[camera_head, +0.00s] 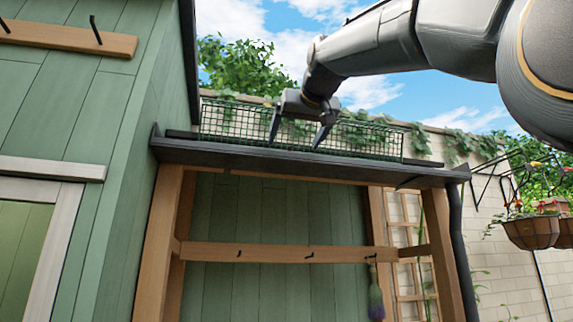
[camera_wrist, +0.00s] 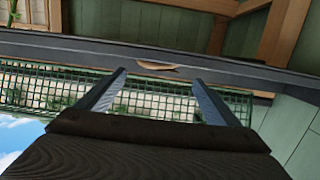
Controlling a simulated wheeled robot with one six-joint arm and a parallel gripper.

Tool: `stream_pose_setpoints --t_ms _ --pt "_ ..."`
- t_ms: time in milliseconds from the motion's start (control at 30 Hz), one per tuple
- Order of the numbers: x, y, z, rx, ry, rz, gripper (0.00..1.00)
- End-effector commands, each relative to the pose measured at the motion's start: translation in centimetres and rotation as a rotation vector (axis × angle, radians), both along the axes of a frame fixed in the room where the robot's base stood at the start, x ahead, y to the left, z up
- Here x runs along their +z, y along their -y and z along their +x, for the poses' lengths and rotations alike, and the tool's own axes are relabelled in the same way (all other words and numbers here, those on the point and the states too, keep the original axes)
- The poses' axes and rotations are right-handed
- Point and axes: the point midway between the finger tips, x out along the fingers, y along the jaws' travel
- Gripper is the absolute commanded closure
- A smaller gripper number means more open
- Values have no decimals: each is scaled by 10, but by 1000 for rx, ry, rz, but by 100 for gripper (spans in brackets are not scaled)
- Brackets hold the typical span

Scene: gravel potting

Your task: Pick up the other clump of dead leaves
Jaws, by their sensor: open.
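A small brown shape (camera_wrist: 156,65), likely the clump of dead leaves, lies at the dark gutter (camera_wrist: 60,46) in the wrist view, just beyond and between my fingertips. I cannot make out any leaves in the head view. My gripper (camera_head: 296,138) is open and empty, pointing down at the gutter (camera_head: 225,157) in the head view. In the wrist view its two fingers (camera_wrist: 159,78) are spread wide with the brown shape apart from them. How deep the shape sits in the gutter is hidden.
A green wire mesh (camera_head: 225,118) stands along the gutter, close behind and around my fingers. A wooden frame (camera_head: 290,252) with hooks is below. A green shed wall (camera_head: 90,110) is at left. Hanging flower baskets (camera_head: 532,232) are at right.

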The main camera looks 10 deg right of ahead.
Motion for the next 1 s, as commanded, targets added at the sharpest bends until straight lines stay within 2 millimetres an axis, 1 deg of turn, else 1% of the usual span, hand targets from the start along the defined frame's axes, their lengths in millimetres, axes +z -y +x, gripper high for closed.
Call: stream_pose_setpoints --t_ms 33,167,400,500,600,800,867,1000 --pt "-1 -1 6 3 -3 -1 14" --pt "-3 -2 18 6 -3 0 14" --pt "-12 4 50 5 -5 1 14" --pt "-14 4 60 5 -3 1 14" --pt "-15 5 64 4 -2 1 14" --pt "-16 6 65 2 -1 0 14" --pt "-16 6 65 2 -1 0 22" --pt "-16 6 64 2 -1 0 46"
